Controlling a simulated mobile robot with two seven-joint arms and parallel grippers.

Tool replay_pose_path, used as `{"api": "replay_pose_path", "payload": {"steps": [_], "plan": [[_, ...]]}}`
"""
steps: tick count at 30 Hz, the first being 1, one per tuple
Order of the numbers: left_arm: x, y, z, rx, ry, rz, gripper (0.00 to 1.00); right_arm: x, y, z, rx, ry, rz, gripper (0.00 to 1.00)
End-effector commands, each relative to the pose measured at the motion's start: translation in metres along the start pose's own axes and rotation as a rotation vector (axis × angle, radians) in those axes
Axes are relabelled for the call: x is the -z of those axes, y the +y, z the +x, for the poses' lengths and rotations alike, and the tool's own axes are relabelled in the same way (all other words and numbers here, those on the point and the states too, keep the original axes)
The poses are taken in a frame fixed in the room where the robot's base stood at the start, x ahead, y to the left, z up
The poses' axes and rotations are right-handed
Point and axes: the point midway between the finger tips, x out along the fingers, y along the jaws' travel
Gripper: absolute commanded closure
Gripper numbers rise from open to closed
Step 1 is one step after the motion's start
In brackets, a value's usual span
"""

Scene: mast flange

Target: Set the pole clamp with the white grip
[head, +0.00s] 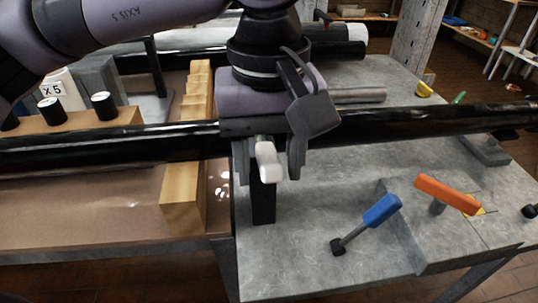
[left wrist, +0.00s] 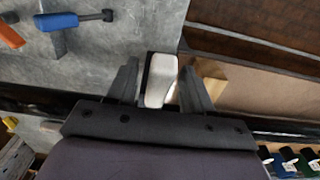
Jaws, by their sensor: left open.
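The white grip (head: 267,160) of the pole clamp is at the long black pole (head: 400,123), above a dark upright piece (head: 263,205). The clamp's body is mostly hidden behind my gripper. My left gripper (head: 275,172) is over the pole, pointing down, with its fingers open on either side of the white grip. In the left wrist view the white grip (left wrist: 160,80) lies between the two fingertips (left wrist: 160,78), with a small gap on each side. I cannot see any contact. My right gripper is in neither view.
A blue-handled lever (head: 382,211) and an orange-handled one (head: 447,194) stand on the grey table (head: 310,270) at the right. A wooden block (head: 183,200) lies beneath the pole on the left. Black-capped pieces (head: 104,105) stand behind the pole. The grey tabletop's front is clear.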

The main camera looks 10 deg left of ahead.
Motion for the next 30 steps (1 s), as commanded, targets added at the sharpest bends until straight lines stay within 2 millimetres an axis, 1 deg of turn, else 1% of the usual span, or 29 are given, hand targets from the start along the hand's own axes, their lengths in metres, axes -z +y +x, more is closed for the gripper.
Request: {"api": "replay_pose_path", "payload": {"steps": [1, 2, 3, 5, 6, 7, 17, 26, 30], "plan": [[0.0, 0.0, 0.0, 0.0, 0.0, 0.0, 0.49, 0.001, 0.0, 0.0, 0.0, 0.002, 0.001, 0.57], [0.0, 0.0, 0.0, 0.0, 0.0, 0.0, 0.52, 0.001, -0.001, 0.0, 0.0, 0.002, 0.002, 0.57], [0.0, 0.0, 0.0, 0.0, 0.0, 0.0, 0.65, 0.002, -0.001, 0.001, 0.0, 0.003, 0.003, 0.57], [0.0, 0.0, 0.0, 0.0, 0.0, 0.0, 0.85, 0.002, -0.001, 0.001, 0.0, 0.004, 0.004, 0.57], [0.0, 0.0, 0.0, 0.0, 0.0, 0.0, 0.98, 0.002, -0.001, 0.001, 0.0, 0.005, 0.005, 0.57], [0.0, 0.0, 0.0, 0.0, 0.0, 0.0, 1.0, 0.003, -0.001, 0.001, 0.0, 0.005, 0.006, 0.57], [0.002, 0.0, -0.006, -0.001, -0.037, -0.003, 1.0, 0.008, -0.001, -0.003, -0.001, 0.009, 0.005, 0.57], [0.012, 0.0, -0.024, -0.001, -0.22, -0.004, 1.0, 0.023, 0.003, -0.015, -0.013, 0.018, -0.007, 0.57], [0.019, 0.0, -0.033, -0.001, -0.327, -0.005, 1.0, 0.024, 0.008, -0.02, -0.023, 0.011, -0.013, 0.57]]}}
